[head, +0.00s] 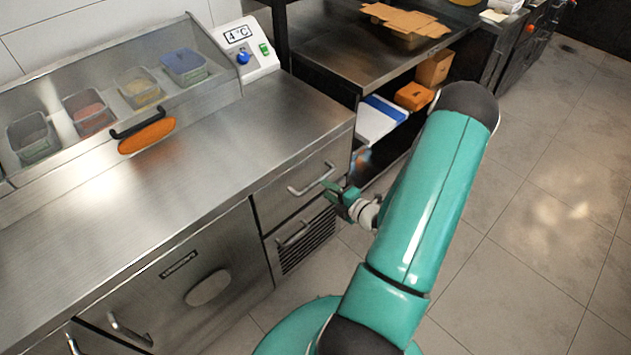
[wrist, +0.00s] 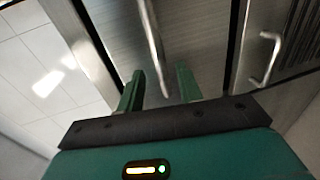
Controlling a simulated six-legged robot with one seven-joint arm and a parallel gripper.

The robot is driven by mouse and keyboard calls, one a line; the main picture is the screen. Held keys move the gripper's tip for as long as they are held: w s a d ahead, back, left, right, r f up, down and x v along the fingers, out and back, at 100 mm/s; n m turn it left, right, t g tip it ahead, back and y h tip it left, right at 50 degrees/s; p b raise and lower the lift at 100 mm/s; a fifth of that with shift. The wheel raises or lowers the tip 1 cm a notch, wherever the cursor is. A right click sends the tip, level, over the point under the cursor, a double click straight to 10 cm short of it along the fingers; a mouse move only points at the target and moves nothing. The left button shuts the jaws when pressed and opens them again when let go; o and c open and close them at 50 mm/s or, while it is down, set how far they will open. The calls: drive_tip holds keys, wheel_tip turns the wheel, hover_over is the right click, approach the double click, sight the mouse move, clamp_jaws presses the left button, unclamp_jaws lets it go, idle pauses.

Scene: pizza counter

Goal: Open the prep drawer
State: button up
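The prep drawer (head: 275,202) is the upper steel front at the right end of the counter; it looks shut, flush with the cabinet. Its bar handle (head: 303,187) crosses the front. In the wrist view the drawer front (wrist: 200,35) fills the upper middle, and the handle (wrist: 150,38) runs down toward the space between my fingers. My gripper (head: 333,193) is at the right end of the handle. In the wrist view my gripper (wrist: 158,84) is open, with one green finger on each side of the handle's line. I cannot tell whether either finger touches it.
Below the drawer is a vented panel (head: 308,244) with its own handle (head: 293,236), also in the wrist view (wrist: 268,58). A larger cabinet door (head: 225,250) is to the left. Open shelves with boxes stand at right. The tiled floor (head: 540,220) is clear.

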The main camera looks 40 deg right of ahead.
sight(316, 181)
drive_tip(key=x, duration=0.6)
drive_tip(key=shift+w, duration=0.3)
clamp_jaws()
